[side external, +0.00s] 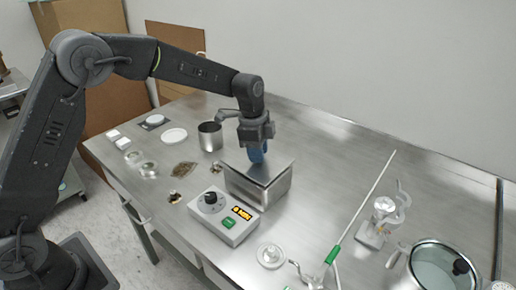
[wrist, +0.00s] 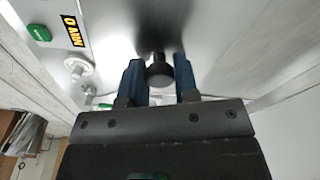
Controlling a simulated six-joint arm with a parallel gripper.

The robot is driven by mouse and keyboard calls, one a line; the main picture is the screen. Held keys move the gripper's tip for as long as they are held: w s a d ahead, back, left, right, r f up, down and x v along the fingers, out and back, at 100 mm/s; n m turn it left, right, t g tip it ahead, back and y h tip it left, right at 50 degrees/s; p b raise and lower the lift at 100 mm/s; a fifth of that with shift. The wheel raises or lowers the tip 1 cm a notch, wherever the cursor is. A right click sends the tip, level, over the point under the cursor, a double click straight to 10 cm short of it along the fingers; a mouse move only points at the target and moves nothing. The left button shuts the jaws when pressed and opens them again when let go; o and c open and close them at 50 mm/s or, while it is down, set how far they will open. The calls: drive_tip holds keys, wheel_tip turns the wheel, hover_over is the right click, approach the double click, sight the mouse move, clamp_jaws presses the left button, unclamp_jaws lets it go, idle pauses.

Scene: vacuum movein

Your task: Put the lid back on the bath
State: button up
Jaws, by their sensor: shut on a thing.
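The bath (side external: 262,197) is a square metal box in the middle of the steel bench, behind its control unit (side external: 223,216) with black dial, yellow display and green button. The shiny flat lid (side external: 274,166) is at the top of the bath; I cannot tell whether it rests fully on the rim or is slightly above it. My gripper (side external: 258,158), with blue fingers, is over the lid, pointing down. In the wrist view, my gripper (wrist: 158,65) is shut on the lid's black knob (wrist: 160,76), one finger on each side. The fingers hide the knob in the side view.
A metal beaker (side external: 210,136) stands behind and left of the bath. White and glass dishes (side external: 173,135) lie at the left. A round fitting (side external: 270,255), a green-marked rod (side external: 362,208), a clamp (side external: 383,212) and a glass-lidded pot (side external: 440,268) are at the right.

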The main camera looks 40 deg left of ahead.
drive_tip(key=shift+f, duration=0.15)
drive_tip(key=o, duration=1)
wheel_tip(320, 180, up, 13)
drive_tip(key=a, duration=0.1)
drive_tip(key=shift+s+a, duration=0.2)
drive_tip(key=shift+s, duration=0.15)
drive_tip(key=s+a+r+n+t, duration=0.2)
drive_tip(key=s+r+n, duration=0.25)
drive_tip(key=s, duration=0.45)
drive_tip(key=s+a+f+n+t, duration=0.1)
drive_tip(key=s+n, duration=0.3)
drive_tip(key=s, duration=0.6)
drive_tip(key=s+a+f+n+t+y, duration=0.1)
drive_tip(key=s+n, duration=0.4)
drive_tip(key=s, duration=0.5)
wheel_tip(320, 180, down, 2)
drive_tip(key=shift+s+f+t, duration=0.2)
drive_tip(key=shift+s+t, duration=0.05)
drive_tip(key=shift+t, duration=0.25)
drive_tip(key=shift+a, duration=0.1)
